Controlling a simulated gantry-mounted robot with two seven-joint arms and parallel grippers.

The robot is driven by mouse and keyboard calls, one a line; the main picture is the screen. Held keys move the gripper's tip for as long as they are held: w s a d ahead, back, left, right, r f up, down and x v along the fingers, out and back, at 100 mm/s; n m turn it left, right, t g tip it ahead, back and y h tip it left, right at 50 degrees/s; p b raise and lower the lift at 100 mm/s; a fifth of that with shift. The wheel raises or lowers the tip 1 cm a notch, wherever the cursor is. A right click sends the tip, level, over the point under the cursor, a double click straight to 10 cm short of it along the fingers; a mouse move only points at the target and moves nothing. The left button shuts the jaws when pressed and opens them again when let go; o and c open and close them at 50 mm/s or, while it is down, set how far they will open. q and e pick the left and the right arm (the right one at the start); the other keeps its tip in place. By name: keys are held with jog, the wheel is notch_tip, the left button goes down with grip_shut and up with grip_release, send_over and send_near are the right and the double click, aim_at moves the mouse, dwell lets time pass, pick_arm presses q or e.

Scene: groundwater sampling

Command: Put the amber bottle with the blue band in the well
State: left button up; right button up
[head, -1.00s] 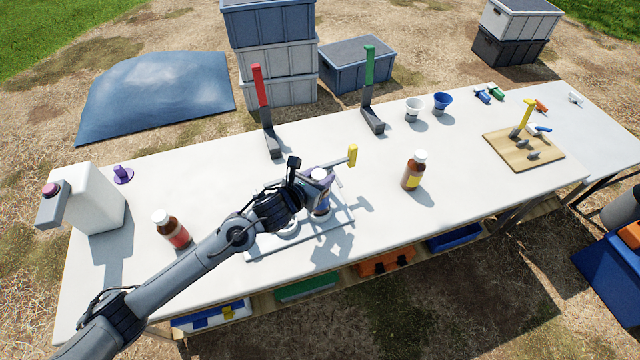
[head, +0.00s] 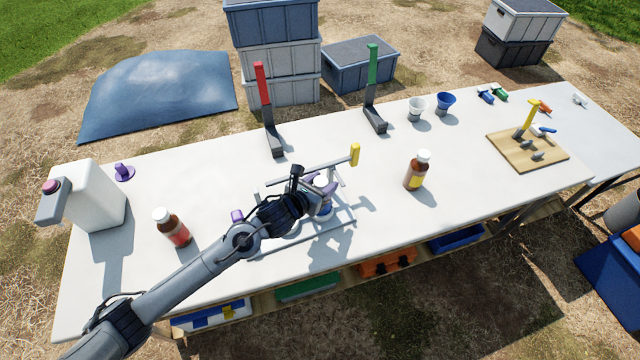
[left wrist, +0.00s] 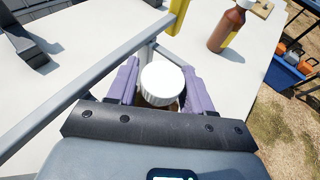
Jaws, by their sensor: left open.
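The amber bottle with the blue band (head: 325,211) stands at the right part of a grey plate with wells (head: 303,240) in the middle of the table. Its white cap (left wrist: 162,84) shows from above in the left wrist view, with a little amber below. My left gripper (head: 322,187) is open, its purple fingers (left wrist: 160,92) on either side of the cap. The bottle's base is mostly hidden, so I cannot tell how deep it sits in a well. A grey bar with a yellow handle (head: 355,154) runs just behind the gripper. My right gripper is not in view.
A red-banded bottle (head: 171,228) stands left, a yellow-banded bottle (head: 416,171) right. Red (head: 262,85) and green (head: 372,65) upright levers stand behind. A white jug (head: 93,195) is at far left. The table between the plate and yellow-banded bottle is clear.

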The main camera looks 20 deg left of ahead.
pick_arm(q)
jog(key=shift+r, duration=0.15)
jog(key=p+v, duration=0.2)
jog(key=v, duration=1)
jog(key=s+f+m+g+y, duration=0.1)
jog(key=s+f+m+g, duration=0.2)
jog(key=s+m, duration=0.5)
jog(key=s+f+m+g+y, duration=0.1)
jog(key=s+f+m+g, duration=0.2)
jog(key=s+m, duration=0.5)
jog(key=s+f+m+g+y, duration=0.1)
jog(key=s+f+m+g, duration=0.2)
jog(key=s+m, duration=0.5)
jog(key=a+f+m, duration=0.1)
jog(key=m, duration=1)
jog(key=shift+s+f+g, duration=0.25)
jog(key=shift+s+g, duration=0.05)
jog(key=shift+s, duration=0.05)
